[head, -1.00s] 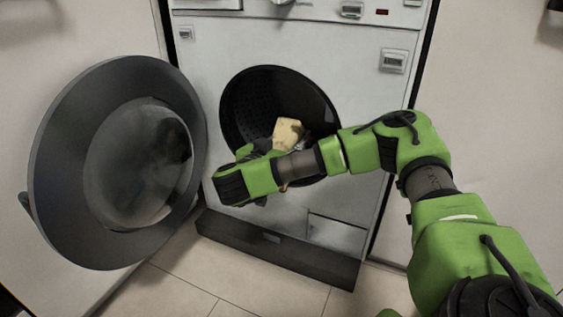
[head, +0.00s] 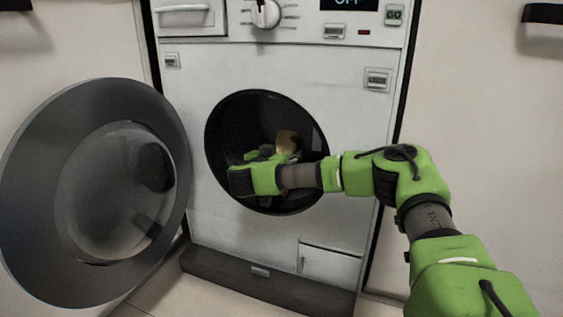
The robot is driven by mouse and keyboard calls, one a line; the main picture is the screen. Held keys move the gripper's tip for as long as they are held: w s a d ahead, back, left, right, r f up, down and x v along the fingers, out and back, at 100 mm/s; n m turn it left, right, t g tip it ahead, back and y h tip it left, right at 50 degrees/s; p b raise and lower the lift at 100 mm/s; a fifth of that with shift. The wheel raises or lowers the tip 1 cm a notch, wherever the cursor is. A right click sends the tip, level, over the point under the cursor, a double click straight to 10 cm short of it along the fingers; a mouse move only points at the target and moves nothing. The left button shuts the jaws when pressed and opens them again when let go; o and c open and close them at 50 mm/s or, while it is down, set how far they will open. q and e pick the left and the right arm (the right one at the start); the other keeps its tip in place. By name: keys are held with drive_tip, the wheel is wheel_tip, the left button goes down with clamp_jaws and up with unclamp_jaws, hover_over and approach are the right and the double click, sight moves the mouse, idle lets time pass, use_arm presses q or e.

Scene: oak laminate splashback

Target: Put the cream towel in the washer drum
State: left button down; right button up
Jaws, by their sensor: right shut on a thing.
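The cream towel (head: 287,141) shows as a small folded patch inside the dark opening of the washer drum (head: 232,130). My right arm reaches in from the right, and my right gripper (head: 262,153) is at the drum opening, shut on the towel. Its wrist hides most of the fingers and the lower part of the towel. The washer (head: 355,120) is white, with its round door (head: 30,180) swung wide open to the left. My left gripper is not in view.
The open door fills the left side, close to the drum opening. The control panel with a knob (head: 266,13) is above. A dark plinth (head: 250,279) runs along the washer's base. Pale cabinet fronts (head: 480,130) stand on both sides.

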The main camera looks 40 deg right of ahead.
drive_tip(key=x, duration=0.4)
drive_tip(key=shift+w+r+p, duration=0.15)
drive_tip(key=shift+r+p, duration=0.15)
drive_tip(key=shift+r, duration=0.05)
drive_tip(key=shift+w+d+f, duration=0.1)
drive_tip(key=shift+d+f, duration=0.05)
drive_tip(key=shift+f, duration=0.85)
drive_tip(key=o, duration=1.4)
drive_tip(key=shift+o, duration=0.2)
